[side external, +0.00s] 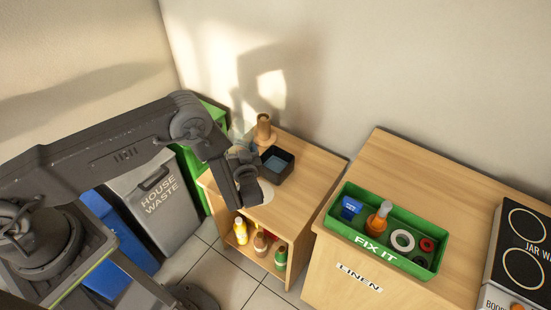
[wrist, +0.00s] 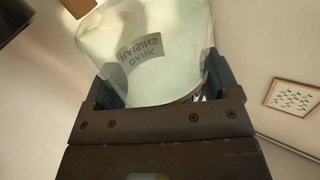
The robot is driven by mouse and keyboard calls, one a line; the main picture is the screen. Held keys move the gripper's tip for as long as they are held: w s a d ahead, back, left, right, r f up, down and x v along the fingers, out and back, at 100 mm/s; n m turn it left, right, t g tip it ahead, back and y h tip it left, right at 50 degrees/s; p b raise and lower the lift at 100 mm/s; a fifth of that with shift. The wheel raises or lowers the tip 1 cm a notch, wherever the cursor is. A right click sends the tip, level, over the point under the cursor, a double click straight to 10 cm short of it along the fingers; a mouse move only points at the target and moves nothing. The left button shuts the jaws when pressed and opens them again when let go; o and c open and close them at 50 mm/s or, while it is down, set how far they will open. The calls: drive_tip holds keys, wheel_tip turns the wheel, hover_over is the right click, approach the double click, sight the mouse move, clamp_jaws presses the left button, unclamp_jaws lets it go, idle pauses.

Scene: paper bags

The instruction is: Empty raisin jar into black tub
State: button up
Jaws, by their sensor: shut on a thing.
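The raisin jar (wrist: 150,75) is pale, see-through glass with a grey label reading DARK RAISINS, upside down in the wrist view. My gripper (wrist: 158,88) is shut on it, with one finger on each side. I make out no raisins in the visible part of the jar. In the side view my gripper (side external: 246,178) is over the small wooden cabinet, just left of the black tub (side external: 288,171). The tub is square and open, with a bluish inside; I cannot tell what is in it. The jar is mostly hidden or faint there, and its tilt is unclear.
A brown wooden object (side external: 263,127) stands behind the tub. A grey HOUSE WASTE bin (side external: 160,195) stands left.

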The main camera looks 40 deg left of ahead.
drive_tip(key=shift+w+d+r+n, duration=0.2)
drive_tip(key=shift+w+r+n, duration=0.15)
drive_tip(key=shift+n, duration=0.45)
drive_tip(key=shift+w+d+f+n, duration=0.15)
drive_tip(key=shift+f+n, duration=0.15)
drive_tip(key=shift+n, duration=0.3)
drive_tip(key=shift+s+a+r, duration=0.95)
drive_tip(key=shift+s+r, duration=0.1)
drive_tip(key=shift+s, duration=0.15)
drive_tip(key=shift+s+a+r, duration=0.95)
drive_tip(key=shift+s+r, duration=0.05)
drive_tip(key=shift+s, duration=0.2)
